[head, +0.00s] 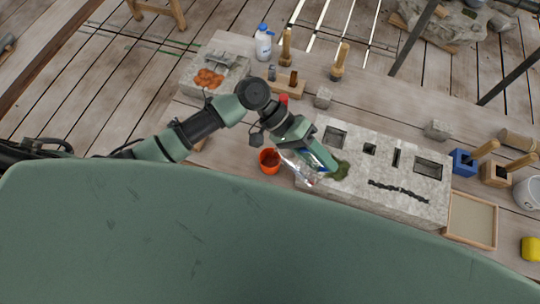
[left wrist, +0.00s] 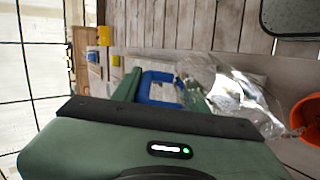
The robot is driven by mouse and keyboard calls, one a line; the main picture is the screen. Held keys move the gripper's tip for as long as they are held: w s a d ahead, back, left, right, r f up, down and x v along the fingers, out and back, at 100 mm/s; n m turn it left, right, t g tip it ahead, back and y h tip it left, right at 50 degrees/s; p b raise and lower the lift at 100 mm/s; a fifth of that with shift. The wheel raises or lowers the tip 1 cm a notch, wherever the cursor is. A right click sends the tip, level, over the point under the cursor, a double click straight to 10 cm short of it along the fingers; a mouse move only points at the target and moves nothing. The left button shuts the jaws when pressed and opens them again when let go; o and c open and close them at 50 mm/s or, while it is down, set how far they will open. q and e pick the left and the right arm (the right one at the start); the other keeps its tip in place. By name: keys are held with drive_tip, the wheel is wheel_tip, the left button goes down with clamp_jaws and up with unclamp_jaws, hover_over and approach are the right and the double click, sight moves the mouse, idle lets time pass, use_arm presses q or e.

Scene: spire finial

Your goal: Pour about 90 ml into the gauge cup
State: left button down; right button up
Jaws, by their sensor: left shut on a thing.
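An orange cup (head: 269,161), which looks like the gauge cup, stands on the bench just left of the grey stone block. It also shows at the right edge of the left wrist view (left wrist: 307,117). My left gripper (head: 314,159) is shut on the blue handle (left wrist: 160,77) of a clear jug (head: 296,170). The jug's transparent body fills the right middle of the left wrist view (left wrist: 232,95). Its lip side faces the cup and lies close beside it; I cannot tell whether they touch. Its tilt and any liquid are not clear. My right gripper is out of view.
The grey stone block (head: 385,193) with cut recesses and a moss patch lies right of the cup. A white bottle (head: 263,43) and brushes stand behind. A wooden tray (head: 471,221), blue block (head: 464,162) and white bucket (head: 528,193) are at right.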

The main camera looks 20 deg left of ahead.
use_arm(q)
drive_tip(key=shift+w+a+h, duration=0.1)
drive_tip(key=shift+a+h, duration=0.1)
drive_tip(key=shift+h, duration=0.3)
idle(0.7)
drive_tip(key=shift+d+r, duration=0.1)
idle(0.5)
drive_tip(key=shift+s+d+y, duration=0.25)
drive_tip(key=shift+d+y, duration=0.4)
drive_tip(key=shift+y, duration=0.25)
drive_tip(key=shift+d+f+y, duration=0.15)
drive_tip(key=shift+f+y, duration=0.05)
drive_tip(key=shift+y, duration=0.3)
drive_tip(key=shift+s+d+t+y, duration=0.1)
drive_tip(key=shift+d+t+y, duration=0.4)
drive_tip(key=shift+y, duration=0.3)
drive_tip(key=shift+s+d+f+y, duration=0.1)
drive_tip(key=shift+d+f+y, duration=0.25)
drive_tip(key=shift+y, duration=0.15)
drive_tip(key=shift+a, duration=0.1)
